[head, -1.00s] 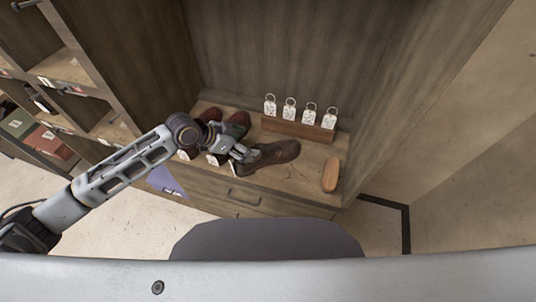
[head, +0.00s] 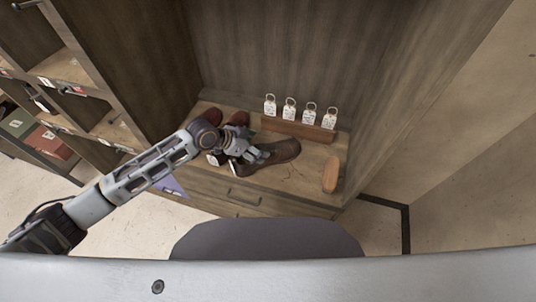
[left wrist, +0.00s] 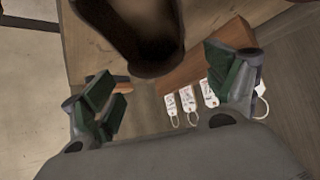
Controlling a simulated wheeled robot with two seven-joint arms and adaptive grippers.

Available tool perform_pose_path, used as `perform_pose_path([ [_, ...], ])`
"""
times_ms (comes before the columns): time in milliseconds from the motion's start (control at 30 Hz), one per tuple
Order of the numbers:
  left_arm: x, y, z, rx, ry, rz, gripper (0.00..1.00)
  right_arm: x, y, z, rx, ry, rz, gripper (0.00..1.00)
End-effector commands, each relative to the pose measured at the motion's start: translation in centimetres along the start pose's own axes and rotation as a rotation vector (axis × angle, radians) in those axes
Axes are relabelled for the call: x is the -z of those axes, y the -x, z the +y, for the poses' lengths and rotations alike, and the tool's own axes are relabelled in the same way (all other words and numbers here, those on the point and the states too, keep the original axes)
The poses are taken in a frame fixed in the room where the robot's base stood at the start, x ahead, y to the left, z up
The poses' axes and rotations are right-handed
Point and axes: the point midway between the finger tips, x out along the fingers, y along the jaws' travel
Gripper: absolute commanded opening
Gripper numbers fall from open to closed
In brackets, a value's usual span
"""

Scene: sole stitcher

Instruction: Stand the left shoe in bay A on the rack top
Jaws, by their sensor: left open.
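A dark brown shoe (head: 276,154) lies on the wooden rack top (head: 285,187). My left gripper (head: 256,154) is at the shoe's left end and partly covers it. In the left wrist view the open end of a brown shoe (left wrist: 150,45) shows between and beyond the spread green-padded fingers of my left gripper (left wrist: 168,88). The gripper is open and holds nothing; contact with the shoe cannot be told. I cannot tell from the pictures which shoe is the left one or which bay is A. My right gripper is out of view.
Reddish-brown shoes (head: 238,118) stand behind my left wrist. A wooden block (head: 298,129) with several white ring tags (head: 289,108) stands at the back. A tan wooden-looking oval item (head: 331,175) lies at the right. Tall panels enclose the back and sides.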

Motion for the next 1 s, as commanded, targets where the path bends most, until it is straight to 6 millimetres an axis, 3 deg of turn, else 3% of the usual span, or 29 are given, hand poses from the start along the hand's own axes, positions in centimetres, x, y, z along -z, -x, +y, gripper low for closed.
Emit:
perform_pose_path([
  [233, -0.1, -0.8, -0.1, 0.000, 0.000, 0.000, 0.87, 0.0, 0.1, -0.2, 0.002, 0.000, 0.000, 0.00],
  [700, -0.3, -4.8, -0.2, 0.000, 0.000, 0.000, 0.87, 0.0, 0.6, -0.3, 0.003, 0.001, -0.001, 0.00],
  [1000, -0.4, -5.2, -0.2, 0.000, 0.000, 0.000, 0.87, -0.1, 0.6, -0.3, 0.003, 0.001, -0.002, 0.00],
])
